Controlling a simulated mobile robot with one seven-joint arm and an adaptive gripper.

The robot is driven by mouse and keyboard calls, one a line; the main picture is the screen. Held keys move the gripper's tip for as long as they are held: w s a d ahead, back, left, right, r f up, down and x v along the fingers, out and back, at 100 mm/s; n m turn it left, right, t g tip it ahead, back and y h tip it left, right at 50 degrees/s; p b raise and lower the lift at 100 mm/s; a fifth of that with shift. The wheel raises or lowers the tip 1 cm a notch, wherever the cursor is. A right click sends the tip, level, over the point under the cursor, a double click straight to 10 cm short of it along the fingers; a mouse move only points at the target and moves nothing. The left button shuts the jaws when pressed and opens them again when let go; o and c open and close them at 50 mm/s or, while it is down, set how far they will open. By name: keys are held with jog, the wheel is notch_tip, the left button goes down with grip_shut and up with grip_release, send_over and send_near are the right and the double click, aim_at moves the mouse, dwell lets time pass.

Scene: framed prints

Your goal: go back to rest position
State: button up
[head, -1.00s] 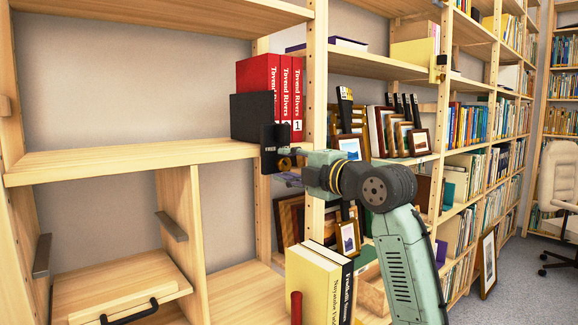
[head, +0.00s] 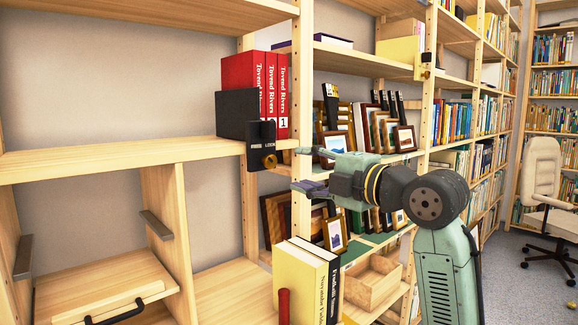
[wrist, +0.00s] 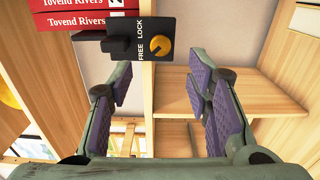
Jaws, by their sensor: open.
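My gripper (head: 302,169) is open and empty, to the right of the lock plate in the head view. Its two purple-padded fingers also show wide apart in the wrist view (wrist: 158,82). The black lock plate (head: 261,134) is on the shelf's front edge, with a gold knob (head: 270,161) low on it. In the wrist view the plate (wrist: 127,48) reads FREE and LOCK, and the gold knob (wrist: 161,48) lies ahead of the fingertips. The fingers are apart from the knob.
Red books (head: 268,88) and a black block (head: 232,113) stand on the shelf behind the plate. Framed prints (head: 333,233) and yellow and black books (head: 306,282) fill shelves near my arm. An office chair (head: 543,200) stands on the floor at right.

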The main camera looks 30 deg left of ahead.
jog(key=shift+v, duration=1.1)
